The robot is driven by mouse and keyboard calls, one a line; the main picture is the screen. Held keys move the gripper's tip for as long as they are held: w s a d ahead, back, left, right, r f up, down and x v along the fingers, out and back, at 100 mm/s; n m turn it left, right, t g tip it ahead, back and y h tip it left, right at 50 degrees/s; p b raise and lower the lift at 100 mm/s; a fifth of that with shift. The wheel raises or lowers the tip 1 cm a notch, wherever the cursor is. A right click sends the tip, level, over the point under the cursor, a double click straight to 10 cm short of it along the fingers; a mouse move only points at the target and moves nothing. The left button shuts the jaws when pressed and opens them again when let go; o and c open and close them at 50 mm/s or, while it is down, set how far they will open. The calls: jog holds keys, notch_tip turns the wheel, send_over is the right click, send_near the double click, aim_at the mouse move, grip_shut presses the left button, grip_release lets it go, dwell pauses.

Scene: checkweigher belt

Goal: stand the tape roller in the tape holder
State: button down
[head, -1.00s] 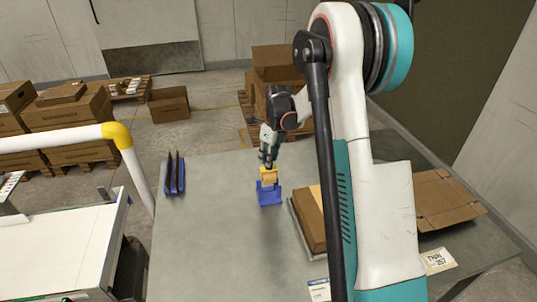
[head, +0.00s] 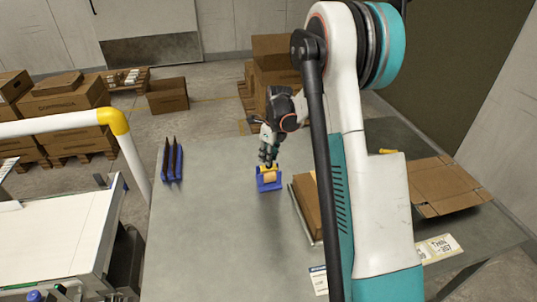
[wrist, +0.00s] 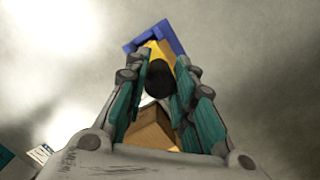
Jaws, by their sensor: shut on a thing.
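The tape roller, yellow with a tan roll (head: 270,177), is upright at the blue tape holder (head: 277,187) on the grey table. Its lower part sits between the holder's raised sides in the head view; whether it rests on the holder's base I cannot tell. My gripper (head: 268,160) is above it, shut on the roller's dark handle. In the wrist view the dark handle end (wrist: 160,78) is between my gripper's fingers (wrist: 162,72), with the yellow frame (wrist: 157,50) beyond it. The blue holder (wrist: 172,38) shows behind the frame, partly hidden.
A brown carton (head: 305,205) lies on a tray right of the holder, close by. A blue rack with dark upright pieces (head: 173,160) stands at the table's left. An open carton (head: 440,185) is at the far right. The table front of the holder is clear.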

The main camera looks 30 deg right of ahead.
jog(key=shift+f, duration=0.2)
jog(key=c, duration=1.3)
grip_release()
jog(key=r, duration=0.4)
jog(key=s+r, duration=0.1)
jog(key=r, duration=0.3)
jog(key=d+r, duration=0.1)
jog(key=r, duration=0.3)
jog(key=shift+s, duration=0.3)
jog(key=shift+f, duration=0.1)
